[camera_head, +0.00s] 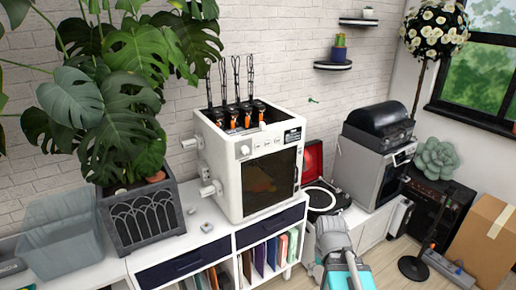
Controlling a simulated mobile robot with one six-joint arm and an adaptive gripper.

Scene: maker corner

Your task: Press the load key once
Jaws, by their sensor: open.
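A white boxy machine (229,177) stands on the white cabinet, with a dark front window (270,183). Its upper front strip carries a round knob (245,150), several small keys (267,143) and a small dark display (292,135) at the right. The load key appears to be among these keys, but the labels are too small to read. Black posts with orange parts (248,117) rise from the machine's top.
A potted monstera (145,215) and a clear bin (62,243) stand left of the machine. A red-lidded record player (322,198) and a silver appliance (360,172) stand to the right. Small items (206,227) lie on the cabinet top. Room directly before the keys looks clear.

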